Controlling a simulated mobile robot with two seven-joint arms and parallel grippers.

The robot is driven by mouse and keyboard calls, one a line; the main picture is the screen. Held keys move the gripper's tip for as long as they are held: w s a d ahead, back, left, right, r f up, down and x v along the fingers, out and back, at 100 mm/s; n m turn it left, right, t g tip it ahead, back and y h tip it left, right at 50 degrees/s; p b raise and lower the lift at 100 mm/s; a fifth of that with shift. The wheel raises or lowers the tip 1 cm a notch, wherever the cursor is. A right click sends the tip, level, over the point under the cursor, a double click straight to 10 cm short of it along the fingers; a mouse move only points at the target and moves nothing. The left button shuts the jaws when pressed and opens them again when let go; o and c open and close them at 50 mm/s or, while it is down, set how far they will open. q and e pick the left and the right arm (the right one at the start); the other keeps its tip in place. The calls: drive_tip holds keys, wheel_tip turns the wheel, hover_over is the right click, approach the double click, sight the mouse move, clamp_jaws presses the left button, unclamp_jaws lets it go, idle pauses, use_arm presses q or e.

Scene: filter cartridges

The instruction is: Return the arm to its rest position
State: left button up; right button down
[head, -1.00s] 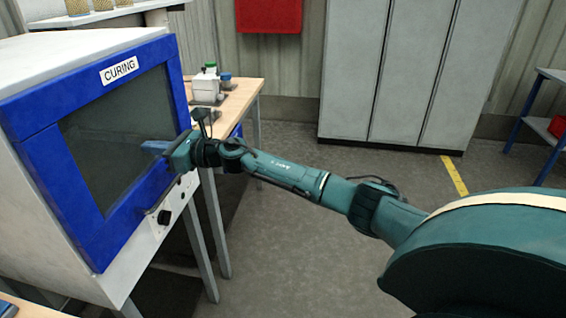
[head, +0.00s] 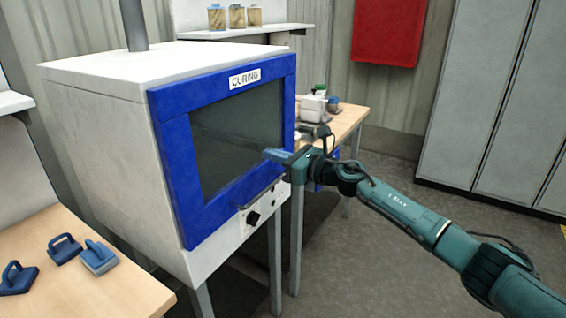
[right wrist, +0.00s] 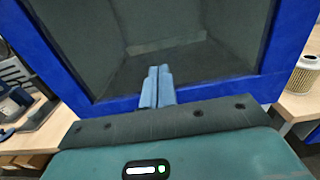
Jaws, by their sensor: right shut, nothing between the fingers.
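My right gripper (head: 277,155) reaches in from the right in the head view, in front of the door of the curing oven (head: 115,105). In the right wrist view its two blue-grey fingers (right wrist: 158,86) are together with nothing between them, pointing at the dark window (right wrist: 190,45). I cannot tell whether the fingertips touch the door. The oven is a white box with a blue-framed door (head: 170,170) labelled CURING, and the door looks closed. My left gripper is not in view.
A wooden table (head: 75,270) at the left holds blue-handled tools (head: 65,249). Behind my right arm, another table (head: 350,118) carries a white container (head: 312,108). Filter cartridges (head: 236,16) stand on a back shelf. A red panel (head: 388,32) and grey lockers (head: 480,100) line the wall. Open floor lies at the right.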

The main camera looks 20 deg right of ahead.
drive_tip(key=b+v, duration=0.2)
drive_tip(key=v, duration=0.7)
drive_tip(key=s+a+f+m+t+h+p, duration=0.15)
drive_tip(key=s+a+f+m, duration=0.4)
drive_tip(key=m, duration=0.55)
drive_tip(key=s+a+f+m+t+h+p, duration=0.1)
drive_tip(key=s+a+f+m+h+p, duration=0.15)
drive_tip(key=s+f+m, duration=0.55)
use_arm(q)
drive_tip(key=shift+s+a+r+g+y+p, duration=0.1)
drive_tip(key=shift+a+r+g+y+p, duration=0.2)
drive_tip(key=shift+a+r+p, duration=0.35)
use_arm(e)
drive_tip(key=s+a+f+m+g+h, duration=0.1)
drive_tip(key=s+f+m+g+h, duration=0.1)
drive_tip(key=s+f+m, duration=0.4)
drive_tip(key=s+a+f+m+g+h, duration=0.1)
drive_tip(key=s+f+m+g+h, duration=0.1)
drive_tip(key=s+f+m, duration=0.5)
drive_tip(key=s+m+g, duration=0.1)
drive_tip(key=s+m, duration=0.3)
drive_tip(key=m, duration=0.5)
drive_tip(key=shift+f+h, duration=0.3)
drive_tip(key=shift+f, duration=0.05)
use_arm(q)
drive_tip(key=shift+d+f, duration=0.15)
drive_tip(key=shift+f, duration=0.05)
use_arm(e)
drive_tip(key=shift+a, duration=0.1)
